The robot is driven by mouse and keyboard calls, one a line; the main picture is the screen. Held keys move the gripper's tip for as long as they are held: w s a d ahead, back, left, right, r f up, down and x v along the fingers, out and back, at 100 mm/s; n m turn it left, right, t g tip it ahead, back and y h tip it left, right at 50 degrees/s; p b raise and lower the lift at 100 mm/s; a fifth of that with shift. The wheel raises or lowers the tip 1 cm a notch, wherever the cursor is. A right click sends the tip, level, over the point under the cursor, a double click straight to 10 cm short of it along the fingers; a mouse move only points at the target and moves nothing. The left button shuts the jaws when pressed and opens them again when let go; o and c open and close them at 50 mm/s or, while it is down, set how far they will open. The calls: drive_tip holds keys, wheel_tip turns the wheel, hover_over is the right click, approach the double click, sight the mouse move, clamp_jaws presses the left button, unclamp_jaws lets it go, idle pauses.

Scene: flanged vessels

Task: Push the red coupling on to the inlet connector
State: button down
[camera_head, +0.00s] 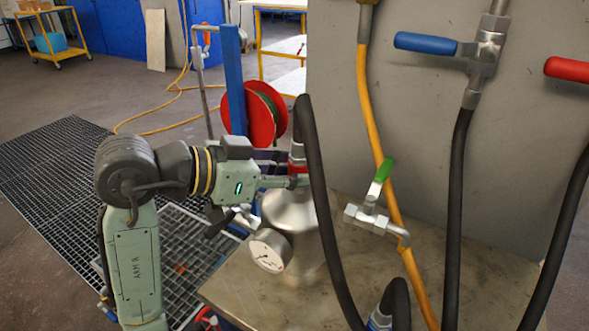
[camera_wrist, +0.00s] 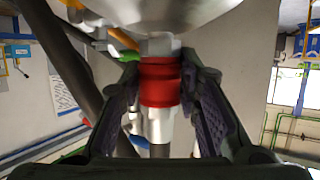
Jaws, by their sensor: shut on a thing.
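The red coupling (camera_wrist: 160,85) is between the two dark fingers of my gripper (camera_wrist: 160,72) in the wrist view, with a silver sleeve on its hose side. It is in line with the metal inlet connector (camera_wrist: 159,46) on the vessel and meets it with no clear gap; how far it is on cannot be told.
A pressure gauge (camera_head: 269,250) sits on the vessel's front. A green-handled valve (camera_head: 378,205) and a yellow hose (camera_head: 372,110) are to the right. A blue-handled valve (camera_head: 425,43) is on the grey panel (camera_head: 400,90). The metal bench top (camera_head: 250,300) has bare room in front.

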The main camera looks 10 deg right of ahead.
drive_tip(key=c, duration=1.1)
unclamp_jaws()
